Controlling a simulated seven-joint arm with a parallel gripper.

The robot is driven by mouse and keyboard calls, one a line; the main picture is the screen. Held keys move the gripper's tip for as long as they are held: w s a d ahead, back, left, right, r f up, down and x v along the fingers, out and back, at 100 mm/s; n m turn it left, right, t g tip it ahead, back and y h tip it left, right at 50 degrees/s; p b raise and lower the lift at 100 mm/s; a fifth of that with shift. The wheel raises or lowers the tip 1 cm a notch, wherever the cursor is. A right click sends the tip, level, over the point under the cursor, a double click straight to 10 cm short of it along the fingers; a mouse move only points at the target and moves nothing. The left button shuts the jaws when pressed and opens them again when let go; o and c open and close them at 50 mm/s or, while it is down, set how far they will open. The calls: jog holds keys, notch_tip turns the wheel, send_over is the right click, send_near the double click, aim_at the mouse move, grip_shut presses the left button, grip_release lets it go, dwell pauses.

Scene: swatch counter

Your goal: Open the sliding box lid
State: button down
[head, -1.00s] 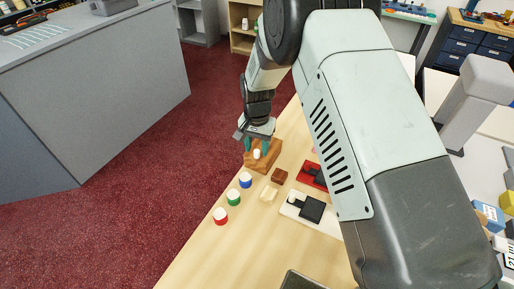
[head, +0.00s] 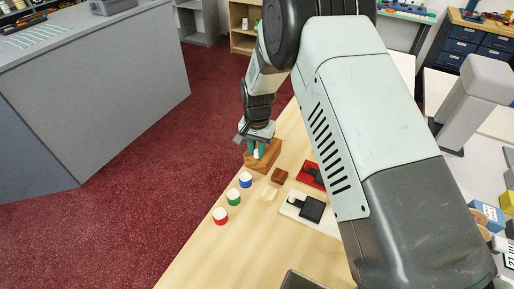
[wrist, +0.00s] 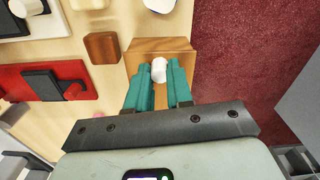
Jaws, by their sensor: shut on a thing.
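The wooden sliding-lid box (head: 272,157) stands near the table's left edge in the head view. A small white knob (head: 257,154) is on its top. In the wrist view the box (wrist: 160,46) shows beyond the fingers, with the white knob (wrist: 159,70) between them. My gripper (head: 259,150), with teal fingers, is shut on the knob. The fingers and the knob hide part of the box top, so I cannot tell how far the lid stands open.
Blue (head: 246,180), green (head: 234,197) and red (head: 221,216) white-topped pots line the left edge. A red plate (head: 311,175) and white plate (head: 293,208) carry black parts. Red floor lies beyond the edge.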

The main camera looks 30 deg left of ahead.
jog(key=w, duration=1)
jog(key=shift+w, duration=0.35)
jog(key=c, duration=1)
grip_release()
notch_tip(320, 180, up, 11)
jog(key=shift+f, duration=0.1)
